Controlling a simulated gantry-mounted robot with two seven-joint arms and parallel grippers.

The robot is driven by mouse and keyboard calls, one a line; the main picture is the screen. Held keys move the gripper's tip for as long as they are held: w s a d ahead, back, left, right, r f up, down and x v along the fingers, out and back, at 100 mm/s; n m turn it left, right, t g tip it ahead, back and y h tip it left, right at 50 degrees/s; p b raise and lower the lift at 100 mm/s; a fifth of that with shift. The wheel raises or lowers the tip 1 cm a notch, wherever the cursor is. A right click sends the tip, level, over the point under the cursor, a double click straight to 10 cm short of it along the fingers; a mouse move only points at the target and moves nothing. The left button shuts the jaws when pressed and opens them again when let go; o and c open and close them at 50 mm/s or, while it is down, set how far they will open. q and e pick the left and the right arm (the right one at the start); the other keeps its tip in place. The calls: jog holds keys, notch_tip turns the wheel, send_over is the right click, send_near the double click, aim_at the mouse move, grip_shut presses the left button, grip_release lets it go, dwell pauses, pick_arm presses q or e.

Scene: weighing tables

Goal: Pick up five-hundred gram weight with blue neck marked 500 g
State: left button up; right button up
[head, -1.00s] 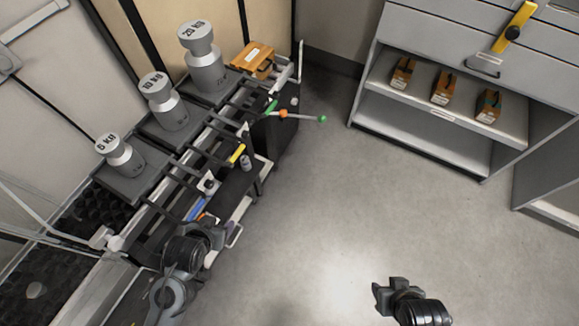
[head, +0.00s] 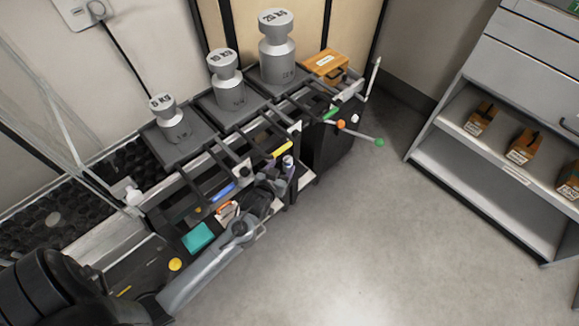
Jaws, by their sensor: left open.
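A small grey weight with a bluish neck (head: 288,164) stands near the right end of the low shelf, at the middle of the head view. Its mark is too small to read. My left gripper (head: 271,183) is open, just left of and below this weight in the picture. The lower part of the weight is partly hidden by the gripper, and I cannot tell whether they touch. My right gripper is out of view.
Large weights marked 5 KG (head: 172,120), 10 KG (head: 228,82) and 20 KG (head: 277,52) stand on trays behind. An orange case (head: 327,65) and a rod with coloured balls (head: 360,134) are to the right. Grey shelving (head: 470,190) stands far right; floor between is clear.

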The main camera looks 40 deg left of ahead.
aim_at(289, 157)
pick_arm(q)
jog(key=shift+x, duration=1.05)
jog(key=shift+w+f+b, duration=0.2)
jog(key=shift+b, duration=0.3)
jog(key=b+x, duration=0.2)
jog(key=x, duration=0.2)
jog(key=shift+a+b, duration=0.1)
jog(key=shift+b, duration=0.2)
jog(key=shift+w+a, duration=0.1)
jog(key=shift+w, duration=0.2)
jog(key=shift+s, duration=0.1)
jog(key=shift+c, duration=0.8)
grip_shut()
